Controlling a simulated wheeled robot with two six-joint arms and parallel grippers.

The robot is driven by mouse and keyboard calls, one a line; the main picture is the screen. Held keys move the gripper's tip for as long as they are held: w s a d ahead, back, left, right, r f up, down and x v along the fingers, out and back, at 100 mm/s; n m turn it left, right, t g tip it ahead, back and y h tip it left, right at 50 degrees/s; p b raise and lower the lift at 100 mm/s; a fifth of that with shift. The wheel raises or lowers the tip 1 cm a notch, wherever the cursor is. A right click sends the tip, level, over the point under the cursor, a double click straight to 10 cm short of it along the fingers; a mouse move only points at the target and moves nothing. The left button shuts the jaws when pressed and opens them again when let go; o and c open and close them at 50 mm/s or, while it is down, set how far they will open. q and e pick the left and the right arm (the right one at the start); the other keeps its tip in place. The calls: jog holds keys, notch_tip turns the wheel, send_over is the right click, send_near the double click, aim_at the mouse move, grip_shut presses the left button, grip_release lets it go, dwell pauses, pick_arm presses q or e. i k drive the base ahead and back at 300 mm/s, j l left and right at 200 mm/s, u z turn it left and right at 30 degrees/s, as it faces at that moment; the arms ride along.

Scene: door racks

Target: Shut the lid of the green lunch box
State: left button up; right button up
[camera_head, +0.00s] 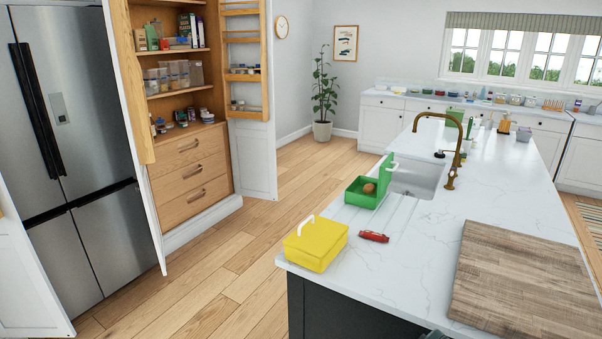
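The green lunch box (358,199) stands on the white island worktop, left of the sink. Its green lid (387,176) is open and stands upright at the box's right-hand far side, with a white handle (393,168) on it. A round brown item (369,188) lies inside the box. Neither of my grippers can be made out in the head view.
A shut yellow lunch box (316,244) with a white handle sits at the island's near left corner. A small red item (374,237) lies beside it. A wooden board (524,280) covers the near right. A brass tap (455,152) rises over the sink (415,178).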

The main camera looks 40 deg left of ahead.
aim_at(386, 171)
jog(key=u, duration=0.65)
jog(key=i+j+u, duration=0.25)
jog(key=i+l, duration=0.1)
